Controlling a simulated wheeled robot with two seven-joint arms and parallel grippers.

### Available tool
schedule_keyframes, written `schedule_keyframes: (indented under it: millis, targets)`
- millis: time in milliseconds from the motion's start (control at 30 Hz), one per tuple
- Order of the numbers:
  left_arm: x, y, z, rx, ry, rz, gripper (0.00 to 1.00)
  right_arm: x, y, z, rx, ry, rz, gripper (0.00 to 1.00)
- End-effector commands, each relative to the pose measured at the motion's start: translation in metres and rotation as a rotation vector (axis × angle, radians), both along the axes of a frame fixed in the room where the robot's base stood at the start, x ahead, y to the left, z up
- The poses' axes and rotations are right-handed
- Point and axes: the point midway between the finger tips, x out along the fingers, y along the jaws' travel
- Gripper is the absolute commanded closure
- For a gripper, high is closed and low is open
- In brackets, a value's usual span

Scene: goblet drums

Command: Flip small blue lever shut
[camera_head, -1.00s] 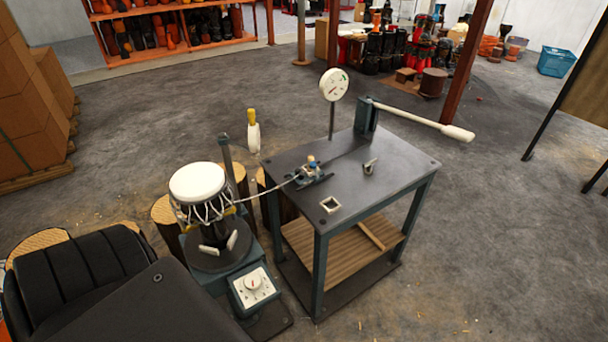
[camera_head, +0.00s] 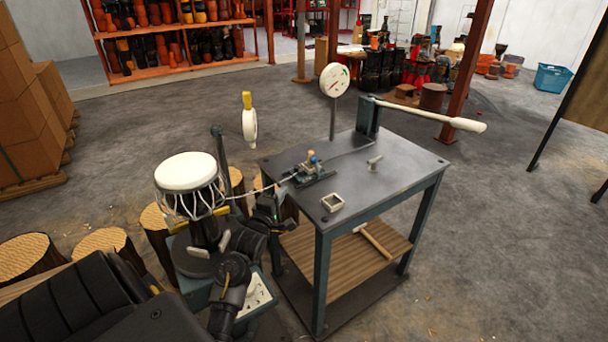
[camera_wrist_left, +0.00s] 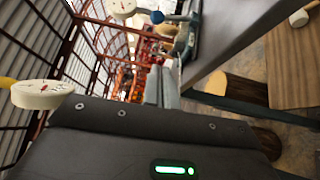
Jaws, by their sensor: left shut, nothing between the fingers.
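The small lever's blue knob (camera_head: 314,160) stands up on a little clamp (camera_head: 316,173) on the dark metal table. A white rope runs from the clamp to the white-topped goblet drum (camera_head: 187,172). The blue knob also shows at the top of the left wrist view (camera_wrist_left: 157,17). My left gripper (camera_head: 283,193) is at the table's left edge, left of and lower than the clamp. Its fingers are shut and empty in the left wrist view (camera_wrist_left: 161,88), apart from the knob. My right gripper is out of view.
The table (camera_head: 400,162) carries a long white-handled lever (camera_head: 440,121), a dial gauge (camera_head: 334,80), a small metal peg (camera_head: 374,162) and a square ring (camera_head: 332,203). A mallet (camera_head: 376,241) lies on the lower shelf. Log stumps (camera_head: 105,242) stand at left.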

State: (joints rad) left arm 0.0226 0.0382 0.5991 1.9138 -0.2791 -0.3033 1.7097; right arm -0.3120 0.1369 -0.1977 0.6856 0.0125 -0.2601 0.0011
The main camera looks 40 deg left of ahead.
Motion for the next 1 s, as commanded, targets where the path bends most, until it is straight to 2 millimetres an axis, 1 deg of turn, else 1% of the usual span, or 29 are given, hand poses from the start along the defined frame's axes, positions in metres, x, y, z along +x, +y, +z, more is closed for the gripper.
schedule_keyframes:
  millis: [33,133,433,567,667,1000]
  targets:
    - [0.0,0.003,0.004,-0.019,-0.026,0.004,1.0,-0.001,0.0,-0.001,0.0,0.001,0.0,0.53]
    - [0.0,0.006,0.009,-0.038,-0.049,0.006,1.0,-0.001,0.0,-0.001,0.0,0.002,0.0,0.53]
    - [0.001,0.006,0.008,-0.037,-0.047,0.006,1.0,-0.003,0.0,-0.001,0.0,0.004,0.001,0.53]
    - [0.009,0.009,0.009,-0.038,-0.047,0.005,1.0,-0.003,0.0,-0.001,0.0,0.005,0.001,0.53]
    - [0.023,0.013,0.011,-0.038,-0.047,0.004,1.0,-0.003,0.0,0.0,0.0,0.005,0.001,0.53]
    - [0.088,0.037,0.017,-0.036,-0.046,0.006,1.0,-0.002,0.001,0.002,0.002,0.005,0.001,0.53]
